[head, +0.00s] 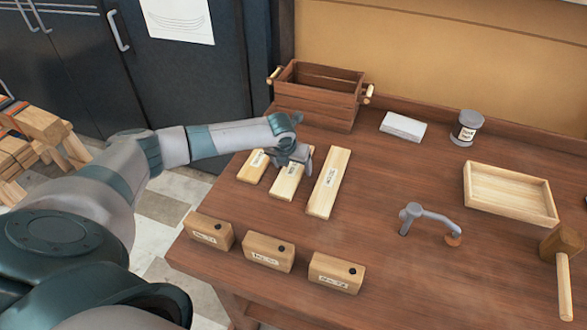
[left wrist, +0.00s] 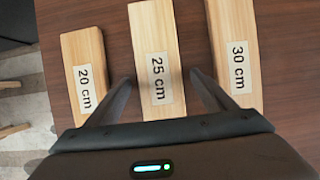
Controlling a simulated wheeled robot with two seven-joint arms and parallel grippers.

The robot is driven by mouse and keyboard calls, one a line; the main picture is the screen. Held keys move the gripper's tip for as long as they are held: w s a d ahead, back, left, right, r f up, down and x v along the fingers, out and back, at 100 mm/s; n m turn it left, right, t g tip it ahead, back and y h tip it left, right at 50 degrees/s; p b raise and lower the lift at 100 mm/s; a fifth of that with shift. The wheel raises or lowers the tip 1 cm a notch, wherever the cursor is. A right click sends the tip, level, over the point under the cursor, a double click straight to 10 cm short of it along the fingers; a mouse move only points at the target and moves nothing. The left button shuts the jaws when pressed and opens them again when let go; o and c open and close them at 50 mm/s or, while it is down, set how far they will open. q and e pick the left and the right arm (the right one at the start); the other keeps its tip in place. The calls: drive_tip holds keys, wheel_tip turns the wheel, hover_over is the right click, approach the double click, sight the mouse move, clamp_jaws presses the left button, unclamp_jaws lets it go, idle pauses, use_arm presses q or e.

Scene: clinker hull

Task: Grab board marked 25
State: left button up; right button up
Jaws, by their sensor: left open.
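The board marked 25 cm (left wrist: 157,40) lies flat on the table in the middle of the left wrist view. In the head view this board (head: 287,186) is partly hidden by my left gripper (head: 293,163). My left gripper also shows in the left wrist view (left wrist: 160,85). It is open and empty above the 25 board, one finger over each side of it. The board marked 20 cm (left wrist: 80,48) lies to the left, and the board marked 30 cm (left wrist: 232,35) to the right. My right gripper is not in view.
Three labelled wooden blocks (head: 269,252) stand along the front edge. A wooden crate (head: 318,95) is behind the boards. A white block (head: 403,126), a tin (head: 466,128), a shallow tray (head: 510,195), a grey metal tool (head: 431,216) and a mallet (head: 562,250) are to the right.

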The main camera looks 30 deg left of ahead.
use_arm(q)
drive_tip(key=c, duration=1.3)
drive_tip(key=shift+o, duration=0.2)
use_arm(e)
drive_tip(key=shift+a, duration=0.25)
use_arm(q)
drive_tip(key=shift+r, duration=0.15)
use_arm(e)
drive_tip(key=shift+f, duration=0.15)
